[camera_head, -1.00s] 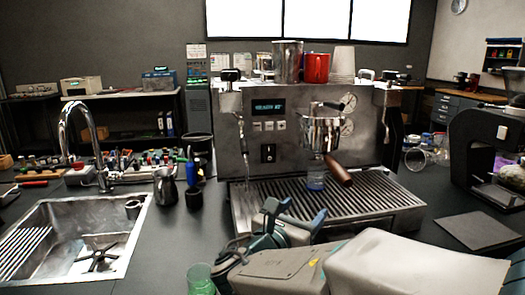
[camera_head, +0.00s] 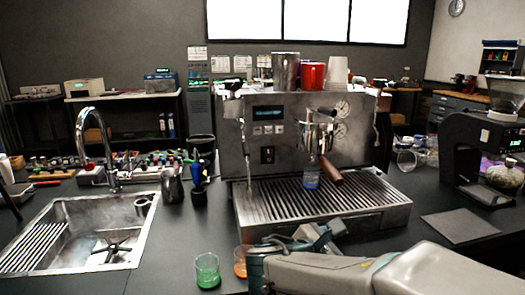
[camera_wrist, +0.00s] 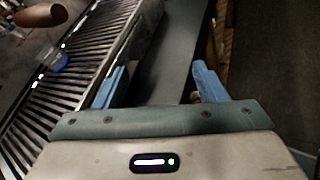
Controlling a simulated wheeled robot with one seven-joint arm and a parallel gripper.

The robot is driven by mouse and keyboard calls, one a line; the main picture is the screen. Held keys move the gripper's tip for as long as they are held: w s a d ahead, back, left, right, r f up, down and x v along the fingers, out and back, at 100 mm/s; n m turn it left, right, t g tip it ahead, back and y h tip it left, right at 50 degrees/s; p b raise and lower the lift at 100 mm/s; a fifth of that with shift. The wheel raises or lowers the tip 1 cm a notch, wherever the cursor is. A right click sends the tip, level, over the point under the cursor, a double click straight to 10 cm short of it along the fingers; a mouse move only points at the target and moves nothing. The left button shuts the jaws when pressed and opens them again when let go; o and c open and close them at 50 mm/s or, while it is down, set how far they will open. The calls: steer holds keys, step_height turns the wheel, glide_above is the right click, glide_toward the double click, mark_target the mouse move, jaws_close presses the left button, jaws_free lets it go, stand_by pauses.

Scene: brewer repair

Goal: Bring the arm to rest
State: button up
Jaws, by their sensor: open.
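My gripper (camera_wrist: 158,88) is open and empty in the wrist view, its two blue fingers apart over the dark counter beside the drip tray. In the head view my gripper (camera_head: 318,236) is low in front of the espresso machine (camera_head: 262,108), near the front edge of its drip tray (camera_head: 385,211). My arm reaches in from the lower right. A portafilter with a brown wooden handle (camera_head: 330,171) sits under the group head. A small blue-tinted cup (camera_head: 311,178) stands on the drip tray beneath it.
A green glass (camera_head: 207,271) and an orange glass (camera_head: 241,262) stand on the counter left of my arm. A sink (camera_head: 75,240) is at the left. A grinder (camera_head: 470,155) and a dark mat (camera_head: 459,226) are at the right. Cups stand on the machine.

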steer(key=s+d+f+m+g+y+p, duration=0.2)
steer(key=s+d+m+g+y+p, duration=0.15)
steer(key=s+m+g, duration=0.4)
steer(key=s+a+r+m+t+y+p, duration=0.1)
steer(key=s+a+m+y+p, duration=0.3)
steer(key=m, duration=1)
steer(key=shift+s+a+r+m+y+p, duration=0.35)
steer(key=shift+s+y+p, duration=0.4)
steer(key=shift+y, duration=0.9)
